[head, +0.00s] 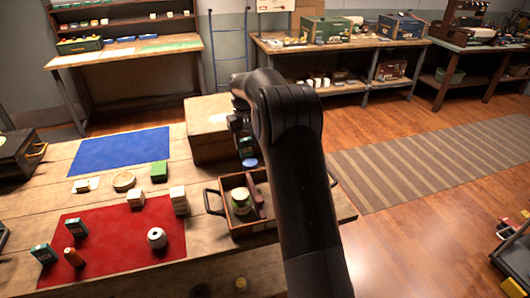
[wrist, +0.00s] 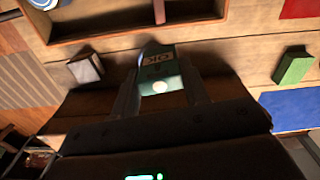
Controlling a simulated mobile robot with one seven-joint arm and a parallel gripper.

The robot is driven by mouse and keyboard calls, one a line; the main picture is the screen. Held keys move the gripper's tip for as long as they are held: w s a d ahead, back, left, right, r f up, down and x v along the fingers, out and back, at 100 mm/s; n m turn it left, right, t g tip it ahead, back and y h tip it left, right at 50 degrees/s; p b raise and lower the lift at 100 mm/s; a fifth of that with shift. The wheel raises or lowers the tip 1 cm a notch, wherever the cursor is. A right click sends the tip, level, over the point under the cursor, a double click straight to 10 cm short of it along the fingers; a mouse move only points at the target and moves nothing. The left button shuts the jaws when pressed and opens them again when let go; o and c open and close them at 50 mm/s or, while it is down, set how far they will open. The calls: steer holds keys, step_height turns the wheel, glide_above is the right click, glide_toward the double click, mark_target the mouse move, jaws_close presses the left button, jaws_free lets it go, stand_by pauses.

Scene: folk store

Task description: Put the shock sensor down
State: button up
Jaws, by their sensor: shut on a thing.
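In the head view the held shock sensor (head: 247,147) is a small dark green shape, partly hidden by my arm. It is beside the right face of the cardboard box (head: 205,115) and behind the handled wooden tray (head: 236,228). I cannot tell how high it is above the table.
My arm hides part of the table's right side.

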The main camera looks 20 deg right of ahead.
steer(key=s+d+r+m, duration=0.1)
steer(key=d+r, duration=0.1)
steer(key=d, duration=1.1)
steer(key=s+d+r, duration=0.2)
steer(key=d, duration=1.1)
steer(key=shift+w+a+f, duration=1.25)
steer(key=shift+w+f, duration=0.15)
steer(key=shift+f, duration=0.45)
steer(key=shift+w+a+f, duration=1.25)
steer(key=shift+w+f, duration=0.2)
steer(key=shift+f, duration=0.4)
steer(key=shift+w+a+f, duration=1.25)
steer(key=shift+w+f, duration=0.15)
steer(key=shift+f, duration=0.45)
steer(key=shift+f, duration=0.15)
steer(key=o, duration=1)
